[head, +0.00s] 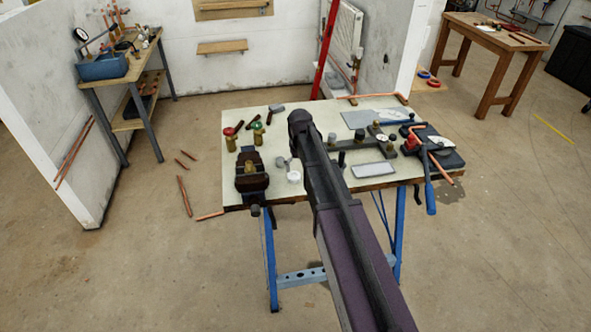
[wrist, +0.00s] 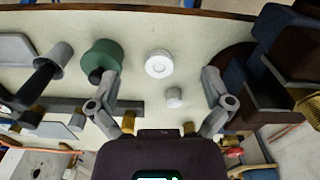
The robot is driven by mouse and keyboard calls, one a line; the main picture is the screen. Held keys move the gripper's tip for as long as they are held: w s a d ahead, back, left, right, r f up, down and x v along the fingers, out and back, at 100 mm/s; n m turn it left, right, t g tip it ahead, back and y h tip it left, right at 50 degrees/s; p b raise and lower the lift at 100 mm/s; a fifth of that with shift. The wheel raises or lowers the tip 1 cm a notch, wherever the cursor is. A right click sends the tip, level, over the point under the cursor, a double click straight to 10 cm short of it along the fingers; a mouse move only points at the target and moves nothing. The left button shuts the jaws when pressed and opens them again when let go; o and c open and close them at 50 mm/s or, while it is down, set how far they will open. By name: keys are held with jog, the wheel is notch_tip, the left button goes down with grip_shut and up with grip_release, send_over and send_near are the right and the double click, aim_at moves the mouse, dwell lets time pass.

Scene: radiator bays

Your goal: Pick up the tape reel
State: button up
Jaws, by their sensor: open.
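A white round roll, which looks like the tape reel (wrist: 159,64), stands on the pale bench top in the wrist view. In the head view the white reel (head: 293,177) is near the bench's front edge, just right of the vise. My gripper (wrist: 160,84) is open and empty, its fingers spread to either side of the reel's line in the wrist view. The wrist view does not show its height above the bench clearly. In the head view my arm hides the fingers.
A green cylinder (wrist: 102,55) sits by the left finger in the wrist view. A small pale round piece (wrist: 174,97) lies close to the reel. The vise (head: 252,178) stands to the left in the head view. A white tray (head: 373,170) lies to the right of my arm.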

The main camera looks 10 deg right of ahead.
jog(key=w+r+p, duration=0.1)
jog(key=w+r, duration=0.2)
jog(key=w, duration=0.4)
jog(key=shift+w+d+p, duration=0.15)
jog(key=shift+w+p, duration=0.15)
jog(key=shift+p, duration=0.05)
jog(key=shift+f, duration=0.2)
jog(key=b, duration=0.9)
send_over(294, 176)
jog(key=f, duration=0.8)
jog(key=shift+d+f, duration=0.15)
jog(key=shift+d, duration=0.2)
jog(key=shift+f, duration=0.1)
jog(key=shift+a+f+b, duration=0.15)
jog(key=shift+f+b, duration=1.05)
jog(key=shift+f, duration=0.05)
jog(key=shift+a+f+b, duration=0.1)
jog(key=shift+f+b, duration=1.1)
jog(key=shift+f, duration=0.05)
jog(key=c, duration=0.8)
